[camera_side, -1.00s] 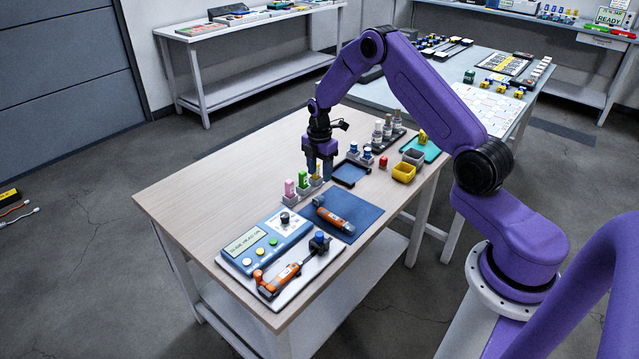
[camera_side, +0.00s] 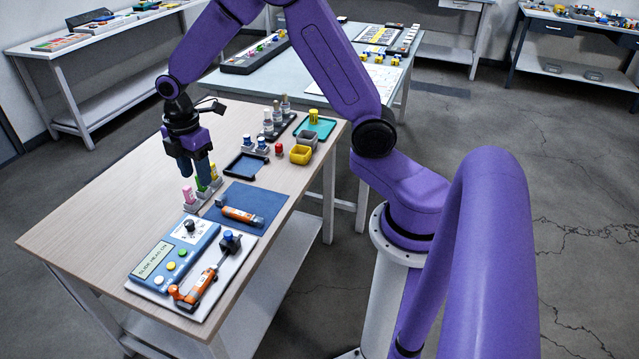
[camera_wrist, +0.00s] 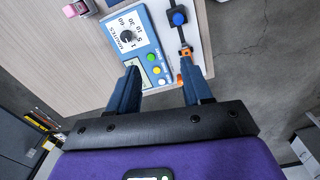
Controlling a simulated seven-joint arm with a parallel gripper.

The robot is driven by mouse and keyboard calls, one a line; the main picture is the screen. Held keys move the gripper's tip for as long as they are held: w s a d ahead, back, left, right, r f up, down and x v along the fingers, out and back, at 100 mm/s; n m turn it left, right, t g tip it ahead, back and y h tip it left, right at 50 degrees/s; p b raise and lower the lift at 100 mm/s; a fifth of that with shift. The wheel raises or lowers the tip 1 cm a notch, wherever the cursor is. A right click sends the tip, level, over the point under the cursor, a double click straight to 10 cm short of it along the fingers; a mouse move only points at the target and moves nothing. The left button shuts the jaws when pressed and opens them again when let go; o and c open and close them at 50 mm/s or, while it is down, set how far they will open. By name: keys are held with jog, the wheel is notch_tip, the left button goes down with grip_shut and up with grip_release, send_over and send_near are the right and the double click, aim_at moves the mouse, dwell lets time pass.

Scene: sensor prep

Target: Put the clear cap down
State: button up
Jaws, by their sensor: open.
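I cannot make out a clear cap in either view; it is too small to see or hidden. My gripper (camera_side: 195,172) is open in the side view, pointing down by the rack of pink (camera_side: 188,195), green (camera_side: 202,183) and yellow bottles.
A blue mat (camera_side: 262,200) holds an orange tool (camera_side: 240,216). Another orange tool (camera_side: 200,288) lies on the white tray beside the device. A dark blue tray (camera_side: 246,165), blue-topped vials (camera_side: 262,142) and a yellow bin (camera_side: 300,154) stand farther back. The table's left side is bare.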

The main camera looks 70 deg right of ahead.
jog(key=s+a+r+m, duration=0.1)
jog(key=s+a+r, duration=0.2)
jog(key=s, duration=0.5)
jog(key=s+a+r+m, duration=0.1)
jog(key=s+a+r, duration=0.2)
jog(key=s, duration=0.6)
jog(key=s+d+r+m, duration=0.1)
jog(key=s+d, duration=0.2)
jog(key=s, duration=1)
jog(key=shift+s+m, duration=0.15)
jog(key=shift+m, duration=0.15)
